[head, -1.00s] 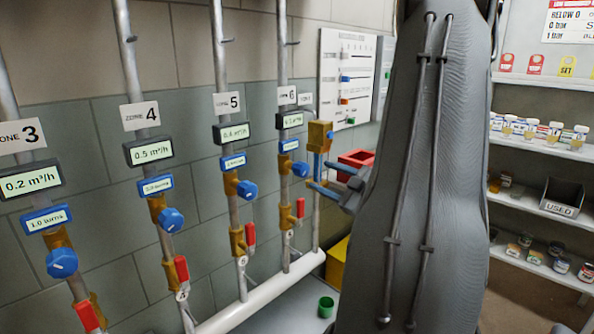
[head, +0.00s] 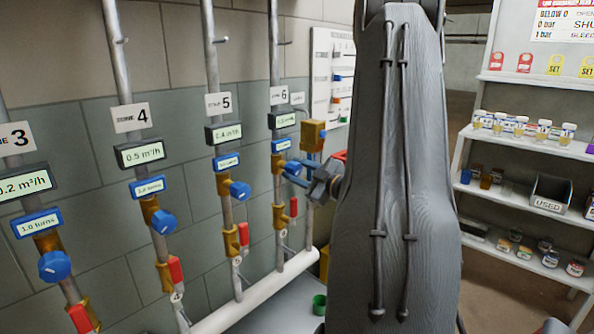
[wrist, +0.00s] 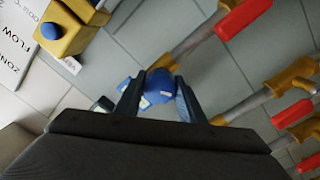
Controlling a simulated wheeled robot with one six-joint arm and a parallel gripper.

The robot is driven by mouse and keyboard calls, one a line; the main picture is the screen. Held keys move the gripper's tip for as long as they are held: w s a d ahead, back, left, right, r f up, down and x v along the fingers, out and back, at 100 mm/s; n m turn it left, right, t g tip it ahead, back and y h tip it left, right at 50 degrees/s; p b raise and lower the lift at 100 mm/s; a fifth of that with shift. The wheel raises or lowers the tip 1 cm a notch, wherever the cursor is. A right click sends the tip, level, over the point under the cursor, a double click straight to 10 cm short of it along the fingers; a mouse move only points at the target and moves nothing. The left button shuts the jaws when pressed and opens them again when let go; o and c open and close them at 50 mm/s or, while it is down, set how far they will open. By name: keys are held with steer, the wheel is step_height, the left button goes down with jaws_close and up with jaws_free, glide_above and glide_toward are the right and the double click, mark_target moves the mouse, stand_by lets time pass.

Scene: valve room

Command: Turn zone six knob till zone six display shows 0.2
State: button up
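The zone six knob is blue and shows clearly in the wrist view (wrist: 160,81), between my fingers. My gripper (wrist: 158,97) is open around it, with one finger on each side; a gap shows on the left, and the right finger is close to the knob. In the head view my gripper (head: 291,173) reaches the zone six pipe from the right and partly covers the knob. The zone six display (head: 283,120) sits under the "6" sign, its digits too small to read. The blue turns display (head: 281,145) is below it, also unreadable.
A brass box (head: 313,133) stands just right of the zone six pipe. Red-handled valves (head: 293,207) sit below the knobs. The zone five knob (head: 240,190) is left. A green cup (head: 319,304) stands below. Shelves (head: 530,200) with jars are at the right.

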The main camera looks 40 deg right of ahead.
steer(key=c, duration=0.4)
steer(key=shift+d, duration=0.25)
steer(key=shift+c, duration=0.4)
steer(key=shift+a, duration=0.15)
steer(key=shift+m+p, duration=0.4)
steer(key=shift+p, duration=0.1)
steer(key=m+p, duration=0.5)
steer(key=p, duration=0.1)
steer(key=shift+r, duration=0.2)
steer(key=m+p, duration=0.2)
steer(key=m, duration=0.1)
steer(key=shift+m+p, duration=0.4)
steer(key=shift+f+m+p, duration=0.15)
steer(key=shift+m+p, duration=0.9)
steer(key=shift+m, duration=0.45)
